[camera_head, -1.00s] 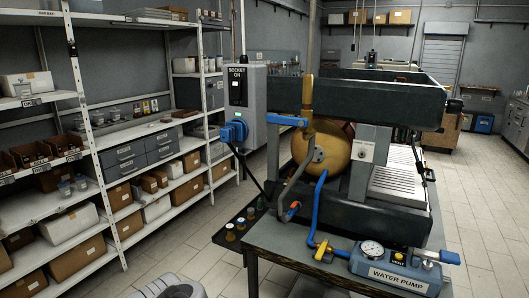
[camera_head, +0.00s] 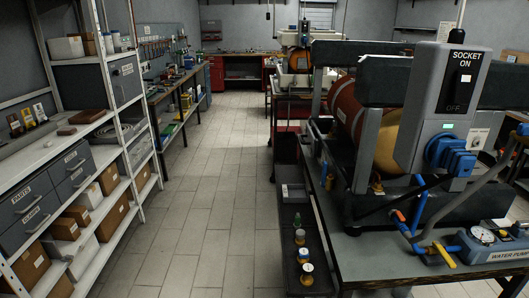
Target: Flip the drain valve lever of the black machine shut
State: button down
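The black machine's dark frame (camera_head: 355,205) stands on a bench at the right and holds an orange-red and yellow boiler (camera_head: 346,108). A small yellow fitting (camera_head: 377,187) sits low under the boiler; I cannot tell whether it is the drain valve. A small orange lever (camera_head: 398,215) shows by the hoses at the machine's front. A yellow-and-blue fitting (camera_head: 445,255) is beside the water pump (camera_head: 485,243). I cannot tell which lever is the drain valve's or how it is set. The socket box hides part of the boiler. My gripper is out of view.
A grey socket box (camera_head: 443,95) reading ON, with a blue plug (camera_head: 450,157), stands in front of the machine. A narrow dark tray (camera_head: 302,240) with small knobs juts from the bench's left. Shelving (camera_head: 95,135) lines the left. The tiled aisle (camera_head: 210,190) between is clear.

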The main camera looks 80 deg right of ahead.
aim_at(323, 183)
jog(key=i, duration=0.5)
jog(key=z, duration=2.4)
jog(key=i, duration=1.65)
